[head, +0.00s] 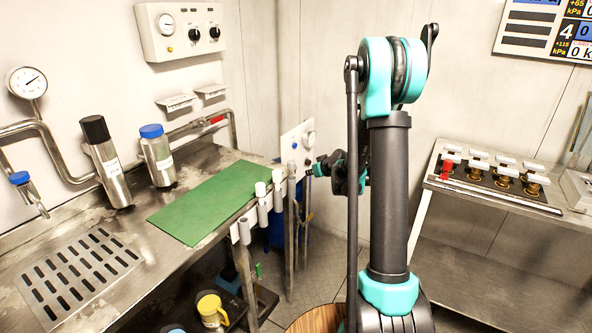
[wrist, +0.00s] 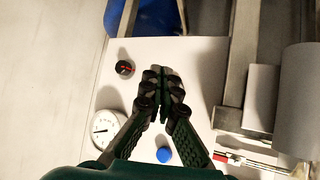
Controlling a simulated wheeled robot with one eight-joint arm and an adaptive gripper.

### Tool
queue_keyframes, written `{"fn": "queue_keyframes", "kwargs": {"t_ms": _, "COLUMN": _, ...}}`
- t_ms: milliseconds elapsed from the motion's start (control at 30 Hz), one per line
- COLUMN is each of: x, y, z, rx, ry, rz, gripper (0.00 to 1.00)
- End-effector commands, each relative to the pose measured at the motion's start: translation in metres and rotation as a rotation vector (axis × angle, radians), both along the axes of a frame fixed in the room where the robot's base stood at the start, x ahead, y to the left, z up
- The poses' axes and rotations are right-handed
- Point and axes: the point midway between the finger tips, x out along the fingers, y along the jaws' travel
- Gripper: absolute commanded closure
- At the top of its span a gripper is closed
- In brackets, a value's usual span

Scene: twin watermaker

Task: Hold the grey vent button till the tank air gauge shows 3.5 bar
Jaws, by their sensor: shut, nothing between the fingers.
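A white panel (wrist: 190,55) fills the middle of the wrist view; it also shows at the bench's far end in the head view (head: 289,138). It carries a round white gauge (wrist: 107,130), a black knob with a red mark (wrist: 124,68) and a blue button (wrist: 164,155). The gauge's needle shows, but its figures are too small to read. My gripper (wrist: 165,76) is shut and empty, its fingertips over the panel between the knob and the panel's right edge. I cannot make out the grey vent button; the fingers may hide it. Contact cannot be told.
Grey posts (wrist: 240,65) stand beside the panel. A steel bench (head: 110,235) with a green mat (head: 200,200) and two bottles lies left in the head view. A side table (head: 500,215) with several valves stands right. A yellow mug (head: 211,310) is below the bench.

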Motion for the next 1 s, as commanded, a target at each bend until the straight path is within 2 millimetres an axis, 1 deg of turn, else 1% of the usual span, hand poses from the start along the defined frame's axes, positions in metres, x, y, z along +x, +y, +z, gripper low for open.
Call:
{"fn": "queue_keyframes", "kwargs": {"t_ms": 100, "x": 0.008, "y": 0.012, "z": 0.0, "rx": 0.001, "ry": -0.001, "rz": 0.001, "gripper": 1.0}}
{"fn": "queue_keyframes", "kwargs": {"t_ms": 333, "x": 0.017, "y": 0.023, "z": 0.0, "rx": 0.0, "ry": 0.0, "rz": 0.0, "gripper": 1.0}}
{"fn": "queue_keyframes", "kwargs": {"t_ms": 1000, "x": 0.018, "y": 0.024, "z": 0.0, "rx": 0.001, "ry": -0.001, "rz": -0.001, "gripper": 1.0}}
